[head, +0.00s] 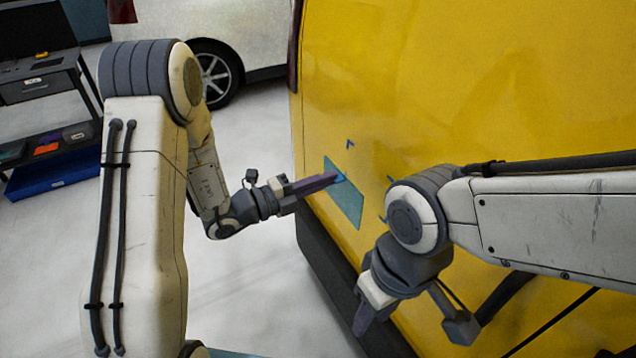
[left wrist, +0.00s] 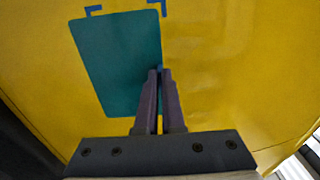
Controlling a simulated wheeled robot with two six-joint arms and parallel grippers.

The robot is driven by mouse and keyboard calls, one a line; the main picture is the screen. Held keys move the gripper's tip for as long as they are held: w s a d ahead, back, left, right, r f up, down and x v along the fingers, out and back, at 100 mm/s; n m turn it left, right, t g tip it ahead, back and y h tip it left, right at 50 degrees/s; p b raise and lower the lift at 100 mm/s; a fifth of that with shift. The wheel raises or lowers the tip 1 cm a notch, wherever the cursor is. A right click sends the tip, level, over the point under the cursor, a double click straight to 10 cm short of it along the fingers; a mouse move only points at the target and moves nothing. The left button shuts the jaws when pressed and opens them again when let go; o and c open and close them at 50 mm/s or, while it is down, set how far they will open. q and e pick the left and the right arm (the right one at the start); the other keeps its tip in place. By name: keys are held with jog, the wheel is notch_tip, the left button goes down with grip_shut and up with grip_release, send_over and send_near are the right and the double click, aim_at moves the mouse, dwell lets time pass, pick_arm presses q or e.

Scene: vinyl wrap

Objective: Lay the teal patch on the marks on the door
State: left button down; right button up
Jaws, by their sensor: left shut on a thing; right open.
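The teal patch (head: 345,205) is a flat rectangle close against the yellow door (head: 440,75); whether it touches all over I cannot tell. In the left wrist view the patch (left wrist: 112,62) fills the upper middle. My left gripper (head: 334,179) is shut on the patch near one edge; its fingertips (left wrist: 160,73) also show there. Blue corner marks show on the door: one above the patch (head: 350,144) and one to its right (head: 390,179). In the wrist view one mark (left wrist: 93,10) lies just beyond a corner. My right gripper (head: 364,314) is open, below and right of the patch.
A white car (head: 235,35) stands behind on the left. A dark workbench (head: 45,90) with an orange item (head: 46,149) and a blue bin (head: 55,178) is at far left. Pale floor between is clear. A dark trim strip (head: 330,270) runs along the door's lower edge.

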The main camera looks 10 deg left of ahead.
aim_at(340, 173)
pick_arm(q)
jog(key=shift+b+x, duration=0.35)
jog(key=shift+x, duration=2.75)
jog(key=shift+w+a, duration=0.15)
jog(key=shift+w, duration=0.05)
jog(key=shift+w+d+p, duration=0.3)
jog(key=shift+w+d, duration=0.05)
jog(key=shift+d, duration=0.1)
jog(key=c, duration=1)
grip_release()
jog(key=shift+d, duration=0.15)
jog(key=shift+o, duration=0.2)
